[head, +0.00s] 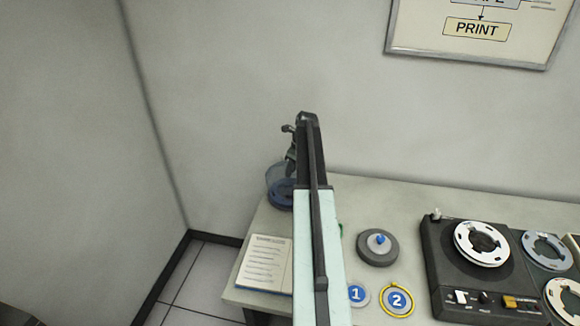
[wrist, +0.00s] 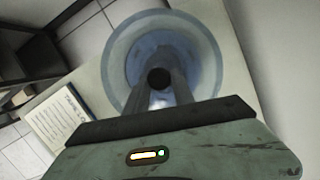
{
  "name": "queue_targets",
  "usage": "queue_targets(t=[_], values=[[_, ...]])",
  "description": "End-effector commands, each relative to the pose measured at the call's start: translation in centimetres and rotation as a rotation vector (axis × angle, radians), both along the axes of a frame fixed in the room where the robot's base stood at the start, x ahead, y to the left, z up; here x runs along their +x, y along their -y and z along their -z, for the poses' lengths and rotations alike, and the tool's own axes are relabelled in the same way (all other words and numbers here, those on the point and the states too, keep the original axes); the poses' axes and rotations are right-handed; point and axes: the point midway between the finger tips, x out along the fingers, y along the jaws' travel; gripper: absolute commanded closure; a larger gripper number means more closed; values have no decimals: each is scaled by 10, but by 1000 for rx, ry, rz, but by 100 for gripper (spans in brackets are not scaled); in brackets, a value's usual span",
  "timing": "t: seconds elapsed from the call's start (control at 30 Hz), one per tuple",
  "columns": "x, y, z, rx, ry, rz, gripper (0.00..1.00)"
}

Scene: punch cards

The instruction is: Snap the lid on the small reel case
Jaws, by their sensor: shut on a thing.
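My gripper (wrist: 160,82) is shut on the dark round knob (wrist: 158,77) at the middle of a clear lid (wrist: 206,50). The lid is round and see-through. In the head view the gripper (head: 290,168) points down at the far left corner of the table, partly behind my arm. The clear lid (head: 275,173) shows there above a dark blue round case base (head: 281,196). The lid is roughly centred over the base in the wrist view. I cannot tell whether the lid is fully seated. My arm hides the right side of both.
A printed sheet (head: 264,262) lies at the table's left edge. Walls stand close behind and left.

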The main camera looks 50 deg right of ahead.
Motion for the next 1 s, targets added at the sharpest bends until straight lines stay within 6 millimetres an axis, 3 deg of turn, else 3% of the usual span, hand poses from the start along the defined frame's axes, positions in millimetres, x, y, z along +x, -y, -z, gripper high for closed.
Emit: queue_targets(t=[0.27, 0.63, 1.0], values=[[0, -1, 11, 1, 0, -5, 100], [1, -2, 50, 1, 0, -5, 100], [1, -2, 51, 1, 0, -5, 100]])
